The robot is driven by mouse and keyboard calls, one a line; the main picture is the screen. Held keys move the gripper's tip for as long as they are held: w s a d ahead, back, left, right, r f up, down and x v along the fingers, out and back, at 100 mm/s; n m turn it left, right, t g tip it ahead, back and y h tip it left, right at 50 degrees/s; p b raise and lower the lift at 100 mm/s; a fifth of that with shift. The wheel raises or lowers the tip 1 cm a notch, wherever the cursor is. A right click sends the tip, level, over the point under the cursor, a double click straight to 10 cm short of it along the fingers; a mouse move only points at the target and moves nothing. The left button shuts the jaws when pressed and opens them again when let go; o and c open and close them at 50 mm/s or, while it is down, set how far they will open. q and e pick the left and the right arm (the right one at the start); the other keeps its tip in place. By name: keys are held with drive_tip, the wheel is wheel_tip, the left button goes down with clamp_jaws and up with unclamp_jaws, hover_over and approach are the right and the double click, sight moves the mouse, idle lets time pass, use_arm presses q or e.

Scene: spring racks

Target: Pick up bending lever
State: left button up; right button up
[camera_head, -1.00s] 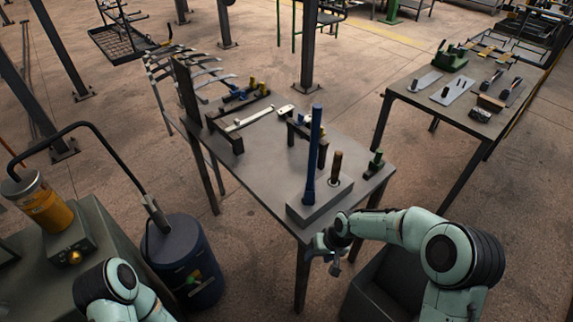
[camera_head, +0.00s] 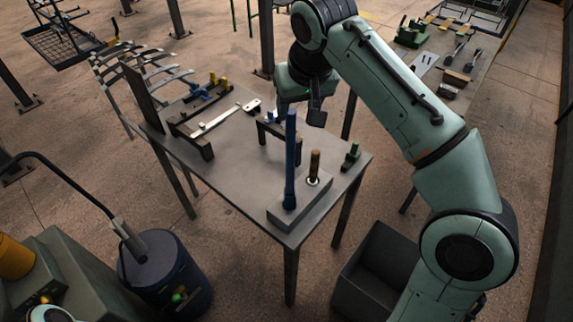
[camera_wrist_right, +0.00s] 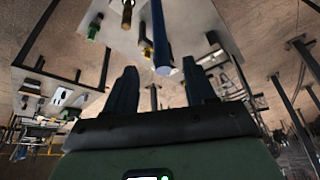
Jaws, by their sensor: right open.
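The bending lever, a tall blue rod (camera_head: 290,160), stands upright in a grey block (camera_head: 312,200) at the near corner of the table. My right gripper (camera_head: 300,108) is at the height of the lever's top end. I cannot tell how far the end is from the fingertips. My left gripper is out of view.
The grey table (camera_head: 235,165) also holds a short brown peg (camera_head: 314,165) beside the lever, a green-handled piece (camera_head: 351,155) and dark brackets. A blue drum (camera_head: 165,270) stands at the left. A dark bin (camera_head: 375,270) is on the floor at the right.

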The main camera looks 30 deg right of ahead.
sight(291, 126)
drive_tip(key=x, duration=0.4)
drive_tip(key=shift+w+f+b, duration=0.15)
drive_tip(key=shift+f+b, duration=0.05)
drive_tip(key=shift+b, duration=0.15)
drive_tip(key=b+x, duration=0.1)
drive_tip(key=x, duration=0.4)
drive_tip(key=shift+w, duration=0.1)
clamp_jaws()
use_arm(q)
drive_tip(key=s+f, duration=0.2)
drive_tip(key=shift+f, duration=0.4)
use_arm(e)
drive_tip(key=shift+r, duration=0.15)
